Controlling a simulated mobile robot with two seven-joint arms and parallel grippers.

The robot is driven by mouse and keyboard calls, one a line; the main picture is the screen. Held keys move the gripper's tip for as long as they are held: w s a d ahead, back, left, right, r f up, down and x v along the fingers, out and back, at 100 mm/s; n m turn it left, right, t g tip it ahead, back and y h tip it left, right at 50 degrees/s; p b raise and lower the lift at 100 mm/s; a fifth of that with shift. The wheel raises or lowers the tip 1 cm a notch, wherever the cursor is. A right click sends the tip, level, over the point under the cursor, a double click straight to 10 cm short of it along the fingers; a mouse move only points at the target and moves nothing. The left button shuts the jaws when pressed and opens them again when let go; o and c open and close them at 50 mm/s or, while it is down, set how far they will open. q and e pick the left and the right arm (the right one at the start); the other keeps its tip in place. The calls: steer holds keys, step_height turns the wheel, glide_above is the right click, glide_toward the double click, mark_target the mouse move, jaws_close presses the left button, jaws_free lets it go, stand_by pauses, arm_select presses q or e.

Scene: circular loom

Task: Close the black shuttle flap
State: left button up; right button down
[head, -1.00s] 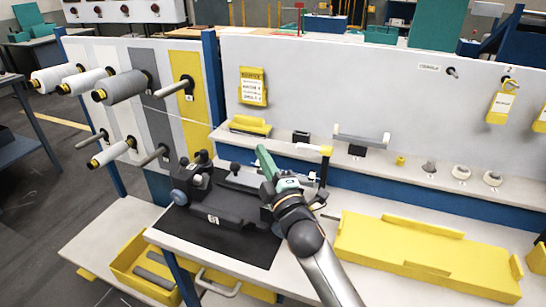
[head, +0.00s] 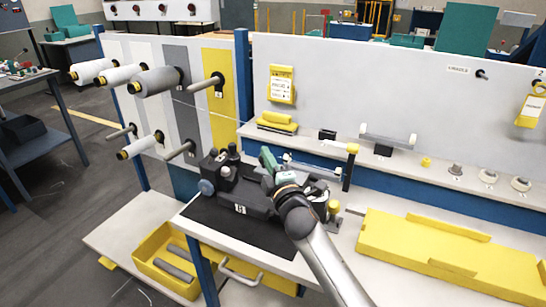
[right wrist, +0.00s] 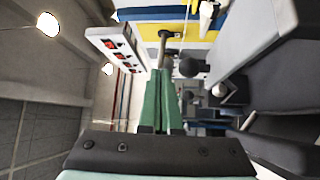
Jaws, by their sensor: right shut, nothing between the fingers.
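The black shuttle (head: 228,196) lies on a dark mat (head: 250,235) at the table's front left, with round knobs at its left end. My right gripper (head: 267,157) is over the shuttle's right part; its green fingers are shut and empty. My gripper and wrist hide part of the shuttle, and I cannot tell the flap's position. In the right wrist view the shut fingers (right wrist: 161,100) point forward, with a black knob (right wrist: 193,67) to their right and a large dark body at the right edge. My left gripper is not in view.
A white panel (head: 380,85) stands behind the table, with a shelf of small parts. Spools (head: 160,81) stick out at the left. A yellow tray (head: 440,255) lies to the right, and a yellow bin (head: 150,268) sits below at the left.

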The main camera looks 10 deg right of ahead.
steer(key=shift+w+a+f+n+g+p, duration=0.25)
steer(key=shift+f+n+g+p, duration=0.3)
steer(key=shift+p, duration=0.65)
